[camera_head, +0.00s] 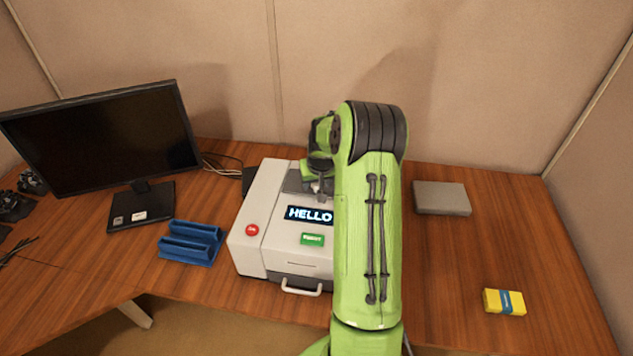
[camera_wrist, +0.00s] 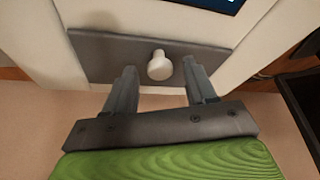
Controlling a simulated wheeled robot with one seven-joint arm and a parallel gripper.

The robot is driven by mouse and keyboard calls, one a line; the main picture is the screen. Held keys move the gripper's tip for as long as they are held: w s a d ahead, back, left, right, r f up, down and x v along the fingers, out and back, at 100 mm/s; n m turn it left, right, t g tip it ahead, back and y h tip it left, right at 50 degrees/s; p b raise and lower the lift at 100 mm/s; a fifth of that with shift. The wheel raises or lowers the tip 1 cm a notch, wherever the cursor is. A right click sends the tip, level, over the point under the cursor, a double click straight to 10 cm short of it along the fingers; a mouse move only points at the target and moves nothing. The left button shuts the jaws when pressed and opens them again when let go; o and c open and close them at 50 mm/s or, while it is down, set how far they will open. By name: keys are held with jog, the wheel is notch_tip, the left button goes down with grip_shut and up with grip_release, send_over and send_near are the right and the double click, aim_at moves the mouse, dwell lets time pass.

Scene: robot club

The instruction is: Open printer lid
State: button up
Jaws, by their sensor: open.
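The printer (camera_head: 262,225) is a white box on the desk with a lit "HELLO" screen (camera_head: 309,214), a red button (camera_head: 252,230), a green label (camera_head: 312,239) and a front handle (camera_head: 301,288). My green arm hides its right part. My gripper (camera_wrist: 156,77) is open at the back of the printer top. In the wrist view a pale round knob (camera_wrist: 160,65) on a dark grey plate (camera_wrist: 110,55) lies between and just beyond the two fingertips. No contact with the knob is visible. In the head view my arm mostly hides the gripper.
A monitor (camera_head: 100,140) stands at the left. A blue slotted holder (camera_head: 190,243) sits left of the printer. A grey box (camera_head: 441,198) and a yellow-and-blue block (camera_head: 504,302) lie at the right. The desk between them is clear. A wall panel rises behind.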

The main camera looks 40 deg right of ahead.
jog(key=shift+c, duration=0.2)
grip_shut()
jog(key=shift+w+d+r, duration=0.2)
jog(key=shift+r, duration=0.1)
dwell(0.3)
